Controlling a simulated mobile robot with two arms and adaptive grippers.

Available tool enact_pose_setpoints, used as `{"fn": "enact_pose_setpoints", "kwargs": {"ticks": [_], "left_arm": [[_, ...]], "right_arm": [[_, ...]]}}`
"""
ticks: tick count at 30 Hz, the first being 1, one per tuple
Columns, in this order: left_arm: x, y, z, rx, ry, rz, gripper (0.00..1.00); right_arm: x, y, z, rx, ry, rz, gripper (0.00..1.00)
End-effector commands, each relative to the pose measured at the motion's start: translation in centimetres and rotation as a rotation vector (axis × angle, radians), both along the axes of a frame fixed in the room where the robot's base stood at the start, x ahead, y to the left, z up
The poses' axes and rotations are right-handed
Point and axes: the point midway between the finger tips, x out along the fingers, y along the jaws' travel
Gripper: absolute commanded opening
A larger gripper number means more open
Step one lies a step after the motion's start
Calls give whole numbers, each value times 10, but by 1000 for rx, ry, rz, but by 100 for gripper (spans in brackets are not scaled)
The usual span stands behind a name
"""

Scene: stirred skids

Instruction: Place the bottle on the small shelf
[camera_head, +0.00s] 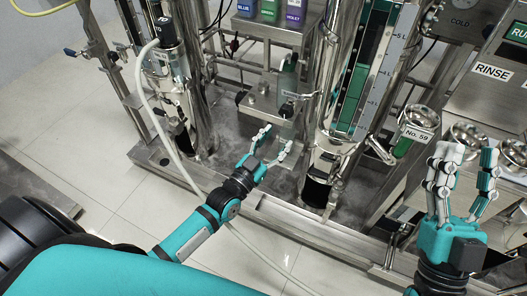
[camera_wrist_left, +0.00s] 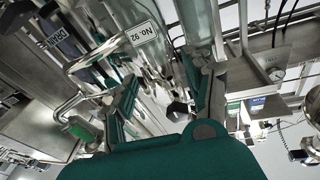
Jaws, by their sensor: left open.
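A faint, clear upright shape (camera_head: 287,78), which may be the bottle, shows at the back of the steel skid; I cannot tell for sure. Beside it, a small steel ledge (camera_head: 258,108) with a round knob may be the small shelf. My left gripper (camera_head: 275,139) is open and empty in front of and below this ledge, apart from it. Its spread fingers also show in the left wrist view (camera_wrist_left: 162,95), with pipes and steel parts beyond them.
A tall steel column (camera_head: 330,150) stands right of my left gripper, and another column (camera_head: 180,90) stands left. A pale hose (camera_head: 160,130) runs down behind my left arm. Coloured labelled boxes (camera_head: 270,10) sit above. The tiled floor (camera_head: 110,190) at left is clear.

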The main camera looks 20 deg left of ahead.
Motion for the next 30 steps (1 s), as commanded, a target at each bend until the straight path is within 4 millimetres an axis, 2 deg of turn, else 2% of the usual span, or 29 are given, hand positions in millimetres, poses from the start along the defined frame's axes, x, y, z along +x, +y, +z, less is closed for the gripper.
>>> {"fn": "enact_pose_setpoints", "kwargs": {"ticks": [1,6,11,13,14,16,19,21,24,27,30], "left_arm": [[-12,3,0,1,4,0,52],[-41,9,-4,2,2,-1,52],[-56,13,-6,-1,-1,0,52],[-60,7,3,-12,-14,-9,52],[-62,2,12,-21,-25,-17,52],[-67,-16,44,-55,-65,-41,52],[-80,-40,109,-112,-140,-74,52],[-91,-50,152,-143,-191,-84,52],[-107,-53,202,-180,-247,-82,52],[-118,-51,230,-198,-279,-75,52],[-121,-51,238,-203,-290,-72,52]], "right_arm": [[7,1,-4,-17,55,-4,40],[25,2,-27,-63,214,-12,40],[33,3,-40,-86,295,-16,40],[34,3,-43,-91,311,-17,40],[35,3,-44,-92,315,-17,40],[35,3,-44,-93,319,-17,40],[35,3,-45,-93,318,-17,40],[35,3,-45,-93,318,-17,40],[35,3,-45,-93,317,-17,40],[35,3,-45,-93,317,-17,40],[35,3,-45,-93,317,-17,40]]}}
